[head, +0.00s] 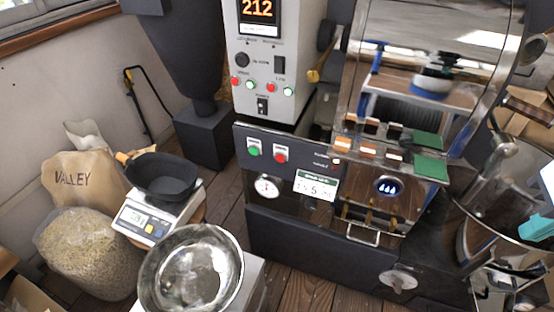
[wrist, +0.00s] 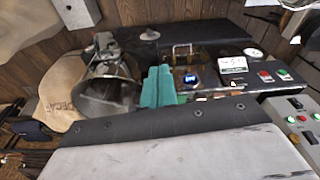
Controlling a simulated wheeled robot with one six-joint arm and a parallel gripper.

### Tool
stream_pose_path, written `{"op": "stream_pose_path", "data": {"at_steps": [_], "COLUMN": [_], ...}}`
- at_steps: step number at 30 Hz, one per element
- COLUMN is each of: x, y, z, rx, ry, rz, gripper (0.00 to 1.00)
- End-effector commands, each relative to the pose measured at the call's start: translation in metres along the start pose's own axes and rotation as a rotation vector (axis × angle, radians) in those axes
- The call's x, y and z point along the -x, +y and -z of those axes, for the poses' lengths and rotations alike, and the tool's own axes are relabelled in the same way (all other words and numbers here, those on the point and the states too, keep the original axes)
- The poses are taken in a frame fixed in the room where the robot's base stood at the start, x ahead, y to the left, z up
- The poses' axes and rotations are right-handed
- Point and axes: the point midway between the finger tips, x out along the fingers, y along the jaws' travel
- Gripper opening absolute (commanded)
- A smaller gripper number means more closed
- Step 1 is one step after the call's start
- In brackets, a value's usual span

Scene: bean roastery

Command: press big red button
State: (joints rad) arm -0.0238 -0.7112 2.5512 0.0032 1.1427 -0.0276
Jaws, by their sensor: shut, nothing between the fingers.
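The big red button (head: 280,156) is on the dark front panel of the roasting machine, just right of a green button (head: 254,150). In the wrist view the red button (wrist: 283,72) is small, at the right, beside the green one (wrist: 265,76). Nothing covers the red button in either view. My gripper (head: 537,228) shows as teal fingers at the right edge of the head view, far right of the button. In the wrist view the teal fingers (wrist: 160,88) are together and empty, well apart from the button.
A white control box (head: 262,62) with smaller red and green buttons stands above the panel. A display (head: 316,185) and a gauge (head: 266,187) sit below the buttons. A metal bowl (head: 190,268), a scale (head: 155,218) with a black pan, and sacks stand at left.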

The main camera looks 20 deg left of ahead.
Motion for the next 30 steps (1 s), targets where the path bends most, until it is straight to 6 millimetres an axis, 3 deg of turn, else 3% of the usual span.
{"op": "stream_pose_path", "data": {"at_steps": [4,8,12,15,18,22,26,30], "x": [-0.026,-0.059,-0.096,-0.125,-0.154,-0.192,-0.231,-0.269], "y": [-0.025,-0.064,-0.118,-0.161,-0.205,-0.264,-0.319,-0.37], "z": [0.061,0.126,0.184,0.216,0.238,0.252,0.248,0.226], "rx": [0.142,0.303,0.465,0.572,0.674,0.798,0.915,1.03], "ry": [0.103,0.243,0.404,0.52,0.639,0.797,0.959,1.138], "rz": [0.026,0.051,0.07,0.078,0.079,0.071,0.054,0.025], "gripper": [0.0,0.0,0.0,0.0,0.0,0.0,0.0,0.0]}}
